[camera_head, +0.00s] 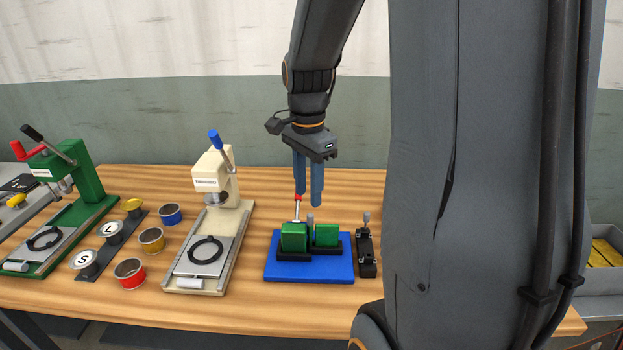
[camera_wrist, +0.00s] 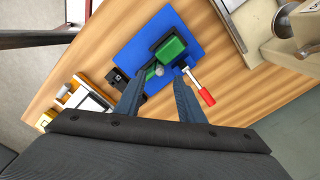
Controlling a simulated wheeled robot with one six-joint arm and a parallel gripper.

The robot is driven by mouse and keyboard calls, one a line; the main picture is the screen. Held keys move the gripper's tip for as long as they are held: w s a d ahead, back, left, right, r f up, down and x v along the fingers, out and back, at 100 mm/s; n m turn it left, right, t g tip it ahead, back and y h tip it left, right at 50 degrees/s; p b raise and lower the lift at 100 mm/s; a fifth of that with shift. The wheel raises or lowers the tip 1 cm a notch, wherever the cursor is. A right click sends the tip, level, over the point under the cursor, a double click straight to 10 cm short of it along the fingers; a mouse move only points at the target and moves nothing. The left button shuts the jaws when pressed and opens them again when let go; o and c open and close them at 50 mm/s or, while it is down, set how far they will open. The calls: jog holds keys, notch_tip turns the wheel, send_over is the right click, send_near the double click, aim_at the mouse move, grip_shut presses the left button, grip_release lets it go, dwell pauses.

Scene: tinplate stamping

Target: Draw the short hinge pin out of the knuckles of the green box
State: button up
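The green box (camera_head: 293,238) shows as two green blocks, the second (camera_head: 326,235) to the right, in black holders on a blue base plate (camera_head: 310,275). A grey round-headed pin (camera_head: 310,219) stands up between them; its head (camera_wrist: 160,71) also shows in the wrist view. I cannot tell whether it is the short hinge pin, and the knuckles are not clear. My gripper (camera_head: 309,203) is open and empty above the box, its blue fingers pointing down. In the wrist view the pin head appears between the fingertips (camera_wrist: 158,82), apart from both.
A red-handled tool (camera_wrist: 207,97) with a silver shaft stands close beside a finger, at the box's left. A black block with a grey knob (camera_head: 367,255) stands right of the base. A cream press (camera_head: 222,190) stands left. Bare table lies in front.

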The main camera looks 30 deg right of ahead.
aim_at(311, 214)
jog(key=shift+d+r+m, duration=0.15)
jog(key=shift+d+m, duration=0.15)
jog(key=shift+f, duration=0.2)
jog(key=shift+f+p, duration=0.9)
jog(key=shift+f, duration=2.7)
grip_shut()
